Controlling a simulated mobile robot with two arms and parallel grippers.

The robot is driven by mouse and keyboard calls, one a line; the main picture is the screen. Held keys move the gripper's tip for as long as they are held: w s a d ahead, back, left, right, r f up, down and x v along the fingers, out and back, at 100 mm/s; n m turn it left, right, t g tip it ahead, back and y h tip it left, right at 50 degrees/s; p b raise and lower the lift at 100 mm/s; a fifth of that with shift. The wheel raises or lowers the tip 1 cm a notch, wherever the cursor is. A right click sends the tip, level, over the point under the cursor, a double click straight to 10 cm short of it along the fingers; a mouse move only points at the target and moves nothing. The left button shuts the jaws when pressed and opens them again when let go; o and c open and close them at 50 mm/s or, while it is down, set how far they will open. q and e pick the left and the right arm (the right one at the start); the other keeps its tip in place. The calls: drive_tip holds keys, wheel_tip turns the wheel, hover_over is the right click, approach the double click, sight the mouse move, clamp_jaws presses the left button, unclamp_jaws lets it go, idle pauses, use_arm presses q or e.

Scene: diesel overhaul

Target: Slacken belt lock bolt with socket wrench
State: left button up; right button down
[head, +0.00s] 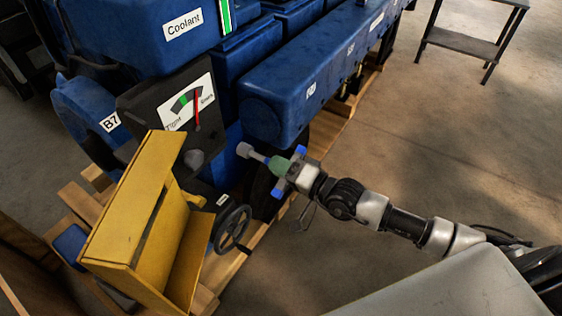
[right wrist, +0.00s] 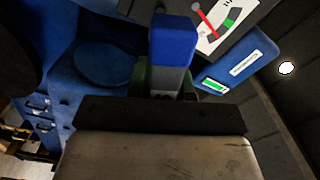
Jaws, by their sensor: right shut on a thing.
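My right gripper (head: 284,170) is shut on the green handle of the socket wrench (head: 278,165). The wrench's grey socket end (head: 244,150) points left towards the engine, with a visible gap to the grey knob-like part (head: 193,159) under the gauge. I cannot tell for sure which part is the belt lock bolt. In the right wrist view a blue finger (right wrist: 173,45) hides most of the wrench; a little green (right wrist: 140,78) shows beside it. The belt gauge (head: 187,103) has a red needle right of its green band. My left gripper is not in view.
A yellow guard (head: 128,205) stands in front of the engine at the left. A black handwheel (head: 232,228) sits beside it, below the wrench. The blue engine block (head: 300,80) rests on a wooden pallet (head: 335,125). Floor to the right is clear up to a dark table (head: 462,42).

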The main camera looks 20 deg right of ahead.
sight(250, 153)
drive_tip(key=m, duration=0.4)
drive_tip(key=shift+w+a+r+m, duration=0.1)
drive_tip(key=shift+w+a+m, duration=0.05)
drive_tip(key=shift+w+m, duration=0.15)
drive_tip(key=m, duration=0.6)
drive_tip(key=shift+w+a+m, duration=0.2)
drive_tip(key=shift+a+m, duration=0.05)
drive_tip(key=shift+m, duration=0.05)
drive_tip(key=m, duration=0.2)
drive_tip(key=m+b, duration=0.1)
drive_tip(key=m, duration=0.3)
drive_tip(key=shift+w+a, duration=0.25)
drive_tip(key=shift+w, duration=0.1)
drive_tip(key=m, duration=0.1)
drive_tip(key=m+b, duration=0.1)
drive_tip(key=shift+w+a+f+m, duration=0.1)
drive_tip(key=shift+a+f+m, duration=0.05)
drive_tip(key=shift+f+m, duration=0.15)
drive_tip(key=shift+w+a+r+m, duration=0.1)
drive_tip(key=shift+r+m, duration=0.05)
drive_tip(key=shift+m, duration=0.85)
drive_tip(key=m, duration=0.4)
drive_tip(key=shift+w+a+r, duration=0.15)
drive_tip(key=shift+w, duration=0.1)
drive_tip(key=m, duration=0.3)
drive_tip(key=shift+w+a+p, duration=0.15)
drive_tip(key=shift+p, duration=0.15)
drive_tip(key=shift+x, duration=1)
drive_tip(key=shift+w+a, duration=0.35)
drive_tip(key=shift+w, duration=0.15)
